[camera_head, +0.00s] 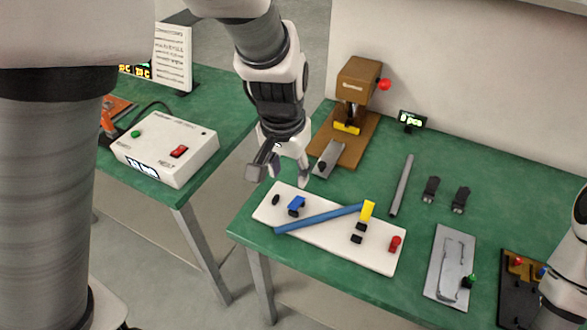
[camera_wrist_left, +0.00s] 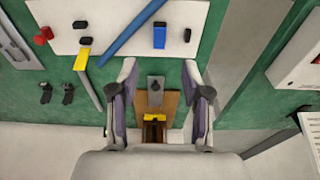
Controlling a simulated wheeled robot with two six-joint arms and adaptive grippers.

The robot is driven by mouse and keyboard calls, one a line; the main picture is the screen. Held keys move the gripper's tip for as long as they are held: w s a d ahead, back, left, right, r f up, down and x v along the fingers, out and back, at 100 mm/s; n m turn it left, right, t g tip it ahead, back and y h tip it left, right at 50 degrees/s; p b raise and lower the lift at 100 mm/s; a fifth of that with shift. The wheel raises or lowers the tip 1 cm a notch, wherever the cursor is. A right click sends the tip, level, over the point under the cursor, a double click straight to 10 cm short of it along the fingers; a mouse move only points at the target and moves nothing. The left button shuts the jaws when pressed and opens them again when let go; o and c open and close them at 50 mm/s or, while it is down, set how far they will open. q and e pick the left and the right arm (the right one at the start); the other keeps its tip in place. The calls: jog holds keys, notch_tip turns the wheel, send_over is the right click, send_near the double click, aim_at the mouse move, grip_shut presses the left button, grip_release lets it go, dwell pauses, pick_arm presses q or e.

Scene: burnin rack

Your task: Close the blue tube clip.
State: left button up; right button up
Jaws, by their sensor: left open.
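A small blue clip (camera_head: 296,206) stands on the left part of a white board (camera_head: 325,240). It also shows in the left wrist view (camera_wrist_left: 159,36), with a dark piece at one end. A long blue tube (camera_head: 318,217) lies slantwise on the board, beside the blue clip, with its far end by a yellow clip (camera_head: 367,210). Whether the blue clip touches the tube is hard to tell. My left gripper (camera_head: 280,175) is open and empty above and behind the board's left end; its fingers also show in the left wrist view (camera_wrist_left: 160,68). My right gripper is out of view.
A red clip (camera_head: 395,243) and small black pieces share the board. A grey plate (camera_head: 450,265) lies to the right. A white box (camera_head: 166,147) sits on the left table, across a gap.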

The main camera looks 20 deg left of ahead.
pick_arm(q)
jog(key=shift+c, duration=1)
jog(key=shift+w+r+p, duration=0.1)
jog(key=shift+r+p, duration=0.4)
jog(key=shift+p, duration=0.2)
jog(key=c, duration=0.5)
jog(key=r+p, duration=0.1)
jog(key=p, duration=0.2)
jog(key=w+r+p, duration=0.1)
jog(key=r+p, duration=0.1)
jog(key=p, duration=0.2)
jog(key=shift+r, duration=0.2)
grip_shut()
jog(key=b, duration=0.2)
send_over(293, 205)
jog(key=f, duration=1)
jog(key=shift+w+d+f, duration=0.1)
jog(key=shift+w+f, duration=0.25)
jog(key=f+b, duration=0.2)
jog(key=f, duration=0.1)
jog(key=shift+s, duration=0.35)
jog(key=shift+s+f+b, duration=0.25)
jog(key=shift+f+b, duration=0.2)
jog(key=shift+b, duration=0.1)
